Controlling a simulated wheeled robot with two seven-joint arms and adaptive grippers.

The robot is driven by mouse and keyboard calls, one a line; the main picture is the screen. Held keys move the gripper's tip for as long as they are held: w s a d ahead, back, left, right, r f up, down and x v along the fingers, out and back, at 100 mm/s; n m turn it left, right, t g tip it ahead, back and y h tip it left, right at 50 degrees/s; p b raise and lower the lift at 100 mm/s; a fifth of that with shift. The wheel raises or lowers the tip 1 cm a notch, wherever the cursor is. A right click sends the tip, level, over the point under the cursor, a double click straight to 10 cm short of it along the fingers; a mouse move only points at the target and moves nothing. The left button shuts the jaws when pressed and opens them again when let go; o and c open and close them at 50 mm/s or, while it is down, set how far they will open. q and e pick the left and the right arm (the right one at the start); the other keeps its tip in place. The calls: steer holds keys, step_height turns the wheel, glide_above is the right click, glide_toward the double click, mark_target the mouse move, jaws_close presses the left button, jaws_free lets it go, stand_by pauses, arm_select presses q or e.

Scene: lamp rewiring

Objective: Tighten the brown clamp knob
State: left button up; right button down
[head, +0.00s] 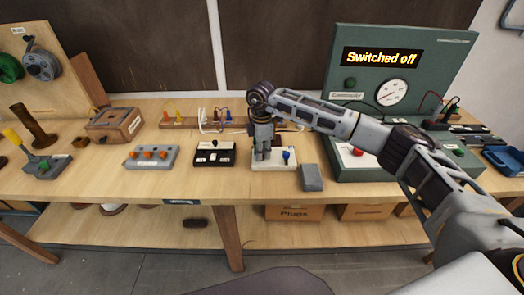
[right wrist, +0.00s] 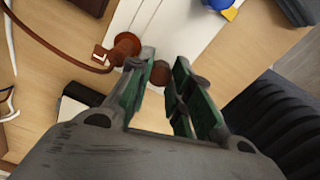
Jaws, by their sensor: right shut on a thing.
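My right gripper (head: 263,154) points down onto a cream terminal block (head: 285,167) on the bench. In the right wrist view, the gripper (right wrist: 167,78) is shut on the brown clamp knob (right wrist: 160,73), which shows between the fingertips. A brown cable (right wrist: 55,50) runs to a brown fitting (right wrist: 127,45) just beside the left finger. A blue knob (head: 287,156) stands on the same block, right of the gripper; it also shows in the right wrist view (right wrist: 222,4). In the head view the gripper hides the brown knob. My left gripper is not in view.
A grey block (head: 312,178) lies right of the terminal block. A black-and-white switch box (head: 214,153) and a grey box with orange knobs (head: 151,157) stand to the left. A green test console (head: 398,75) reads "Switched off". My right arm crosses in front of it.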

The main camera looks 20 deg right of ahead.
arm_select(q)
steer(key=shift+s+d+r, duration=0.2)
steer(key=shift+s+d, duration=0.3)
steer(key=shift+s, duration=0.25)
arm_select(e)
steer(key=shift+m, duration=1.6)
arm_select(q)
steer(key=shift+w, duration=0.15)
arm_select(e)
steer(key=shift+a, duration=0.1)
steer(key=c, duration=1.5)
jaws_free()
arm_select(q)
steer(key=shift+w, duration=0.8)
arm_select(e)
steer(key=shift+r, duration=0.1)
steer(key=shift+w+r, duration=0.1)
steer(key=shift+r, duration=0.65)
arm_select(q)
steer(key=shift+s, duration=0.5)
arm_select(e)
step_height(320, 180, up, 10)
steer(key=shift+r, duration=0.2)
